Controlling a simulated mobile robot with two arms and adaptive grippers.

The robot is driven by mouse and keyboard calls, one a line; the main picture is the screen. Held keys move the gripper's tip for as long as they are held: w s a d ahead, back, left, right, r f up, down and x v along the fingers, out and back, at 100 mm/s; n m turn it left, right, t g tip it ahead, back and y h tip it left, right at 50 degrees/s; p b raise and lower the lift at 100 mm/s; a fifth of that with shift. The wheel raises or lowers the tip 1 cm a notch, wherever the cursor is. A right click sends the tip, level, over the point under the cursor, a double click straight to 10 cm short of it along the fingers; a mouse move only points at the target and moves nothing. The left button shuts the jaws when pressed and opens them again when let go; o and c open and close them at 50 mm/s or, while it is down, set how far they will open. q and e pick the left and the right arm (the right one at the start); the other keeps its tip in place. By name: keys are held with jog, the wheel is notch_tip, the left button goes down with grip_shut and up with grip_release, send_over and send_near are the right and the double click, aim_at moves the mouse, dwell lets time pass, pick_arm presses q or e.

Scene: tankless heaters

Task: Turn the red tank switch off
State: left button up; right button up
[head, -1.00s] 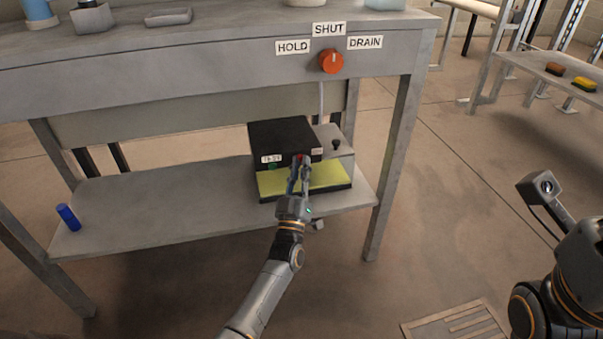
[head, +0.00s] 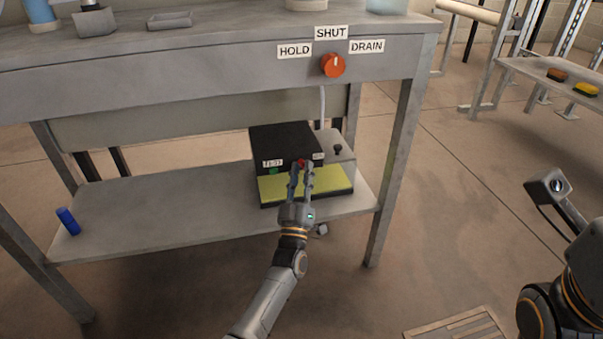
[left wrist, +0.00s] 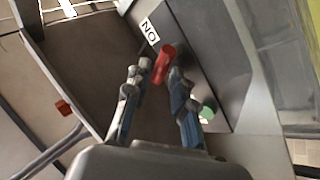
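A black box (head: 283,137) with a yellow lower front stands on the lower shelf of the grey bench. A small red switch (head: 301,163) and a green round button (head: 273,171) are on its front. My left gripper (head: 301,170) is in front of the red switch, fingers spread apart. In the left wrist view the red switch (left wrist: 164,63) shows just beyond and between the open fingertips (left wrist: 157,72); I cannot tell whether they touch it. The green button (left wrist: 208,108) is beside the right finger there. My right arm shows at the right edge; its fingers do not show.
An orange knob (head: 333,64) with HOLD, SHUT and DRAIN labels is on the bench front above. A bench leg (head: 394,170) stands right of the box.

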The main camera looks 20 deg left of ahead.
pick_arm(q)
jog(key=v, duration=1.2)
